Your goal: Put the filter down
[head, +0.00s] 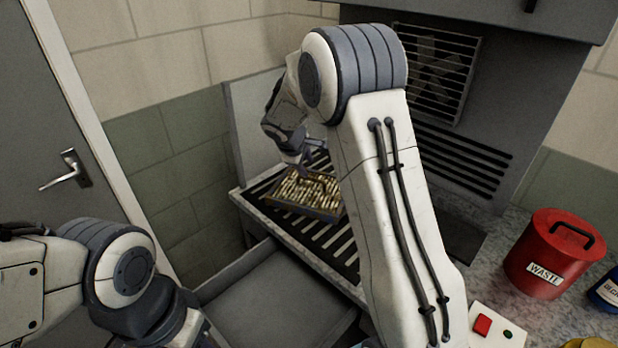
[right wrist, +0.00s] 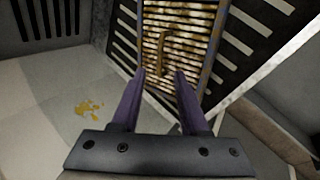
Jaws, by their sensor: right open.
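The filter (head: 308,192), a flat framed panel with dirty yellow-brown pleats, lies on the slatted rack (head: 330,245). In the right wrist view the filter (right wrist: 205,35) shows at the top, with a brown handle (right wrist: 165,48) on its face. My right gripper (head: 300,160) is just above the filter, partly hidden by its own arm. In the right wrist view its two purple fingers (right wrist: 160,75) are apart, with the handle beyond and between their tips. No grip on the handle shows. The right part of the filter is hidden behind my right arm in the head view. My left gripper is out of view.
A grey hood with a louvred fan grille (head: 440,75) stands behind the rack. A red waste can (head: 552,262) and a switch box (head: 497,328) are on the counter at right. A grey open bin (head: 270,300) lies below the rack. A door (head: 60,130) is at left.

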